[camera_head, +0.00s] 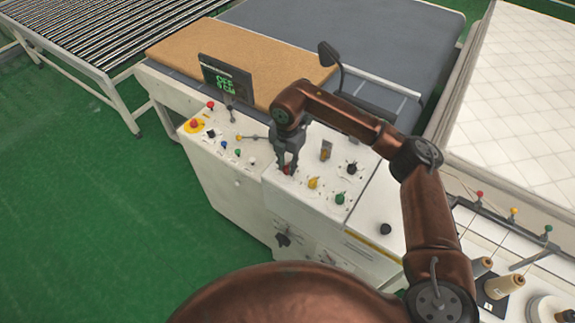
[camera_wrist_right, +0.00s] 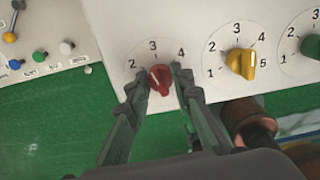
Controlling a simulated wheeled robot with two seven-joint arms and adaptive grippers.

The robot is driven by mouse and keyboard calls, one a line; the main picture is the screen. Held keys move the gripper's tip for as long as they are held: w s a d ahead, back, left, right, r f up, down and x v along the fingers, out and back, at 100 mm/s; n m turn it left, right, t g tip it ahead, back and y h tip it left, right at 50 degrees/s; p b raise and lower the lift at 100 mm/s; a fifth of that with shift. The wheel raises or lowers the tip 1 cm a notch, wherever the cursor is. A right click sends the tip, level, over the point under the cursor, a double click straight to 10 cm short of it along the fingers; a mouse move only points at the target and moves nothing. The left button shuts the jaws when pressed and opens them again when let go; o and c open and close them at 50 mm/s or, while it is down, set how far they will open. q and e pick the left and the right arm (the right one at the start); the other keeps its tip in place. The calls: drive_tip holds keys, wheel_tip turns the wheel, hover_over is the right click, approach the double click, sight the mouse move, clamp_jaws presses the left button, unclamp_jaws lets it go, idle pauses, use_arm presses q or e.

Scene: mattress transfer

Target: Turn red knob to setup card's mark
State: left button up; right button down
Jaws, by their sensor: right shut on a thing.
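The red knob (camera_wrist_right: 161,80) sits on a white dial with the numbers 2, 3 and 4 visible around it. Its pale pointer line appears to lean up and left, between 2 and 3. My right gripper (camera_wrist_right: 158,84) has one finger on each side of the knob and is shut on it. In the head view my right gripper (camera_head: 287,164) reaches down to the white control panel, with a bit of the red knob (camera_head: 287,171) showing at its tips. I cannot make out a setup card for certain. My left gripper is not in view.
A yellow knob (camera_wrist_right: 241,63) and a green knob (camera_wrist_right: 311,46) sit right of the red one. A dark display (camera_head: 226,80) with green characters stands behind the panel. A black lamp-like arm (camera_head: 330,62) rises nearby. Thread spools (camera_head: 503,285) stand at the lower right.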

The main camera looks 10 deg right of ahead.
drive_tip(key=shift+w+d+n, duration=0.1)
drive_tip(key=shift+n, duration=0.2)
drive_tip(key=shift+b, duration=0.45)
drive_tip(key=n+b, duration=0.2)
drive_tip(key=n, duration=0.2)
drive_tip(key=shift+b, duration=0.3)
drive_tip(key=n+b, duration=0.1)
drive_tip(key=n, duration=0.2)
drive_tip(key=shift+n+b, duration=0.65)
drive_tip(key=shift+n, duration=0.55)
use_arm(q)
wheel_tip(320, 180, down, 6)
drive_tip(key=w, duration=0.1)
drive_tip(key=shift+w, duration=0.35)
use_arm(e)
drive_tip(key=shift+r+n, duration=0.1)
drive_tip(key=shift+n, duration=0.2)
drive_tip(key=shift+w, duration=0.1)
drive_tip(key=c, duration=1.7)
unclamp_jaws()
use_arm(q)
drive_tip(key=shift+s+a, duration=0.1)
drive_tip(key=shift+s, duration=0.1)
